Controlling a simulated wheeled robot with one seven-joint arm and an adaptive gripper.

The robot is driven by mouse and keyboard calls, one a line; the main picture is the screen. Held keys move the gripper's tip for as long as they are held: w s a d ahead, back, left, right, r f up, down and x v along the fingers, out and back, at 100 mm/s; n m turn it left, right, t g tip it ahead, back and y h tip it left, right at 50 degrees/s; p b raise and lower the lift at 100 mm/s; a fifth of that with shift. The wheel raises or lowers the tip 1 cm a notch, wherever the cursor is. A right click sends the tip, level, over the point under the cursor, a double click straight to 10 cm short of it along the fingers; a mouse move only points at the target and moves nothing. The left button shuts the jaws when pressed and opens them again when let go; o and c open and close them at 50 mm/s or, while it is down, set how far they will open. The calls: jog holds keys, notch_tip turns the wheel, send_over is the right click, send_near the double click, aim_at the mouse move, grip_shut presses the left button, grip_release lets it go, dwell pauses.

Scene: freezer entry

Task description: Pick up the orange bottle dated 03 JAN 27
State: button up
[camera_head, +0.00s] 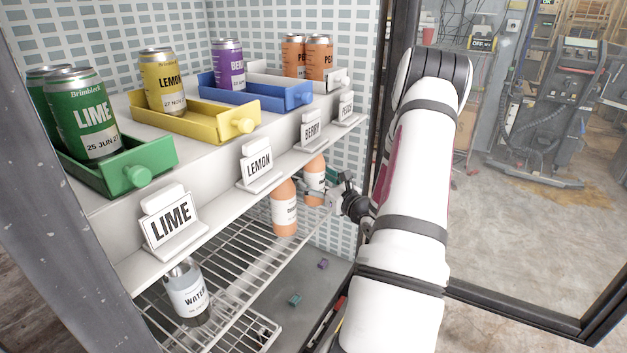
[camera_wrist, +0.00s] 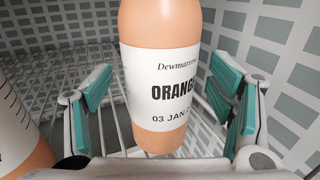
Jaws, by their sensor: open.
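An orange bottle (camera_wrist: 160,95) with a white label reading "Dewmarrow", "ORANG" and "03 JAN 2", the rest of the date cut off, stands upright in the wrist view. My gripper (camera_wrist: 163,112) is open, with its teal-padded fingers on either side of the bottle's lower part. A gap shows between the pads and the bottle. In the head view this appears to be the farther orange bottle (camera_head: 314,184), with my gripper (camera_head: 332,196) right beside it. A second orange bottle (camera_head: 284,212) stands nearer; its edge shows at the wrist view's left (camera_wrist: 20,150), its date unreadable.
The bottles stand on a wire shelf (camera_head: 235,262) under a white upper shelf (camera_head: 215,185) holding cans in coloured trays. The glass door (camera_head: 540,200) is at right.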

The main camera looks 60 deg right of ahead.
jog(key=shift+x, duration=0.9)
jog(key=shift+c, duration=0.3)
jog(key=c, duration=1.7)
jog(key=shift+r, duration=0.1)
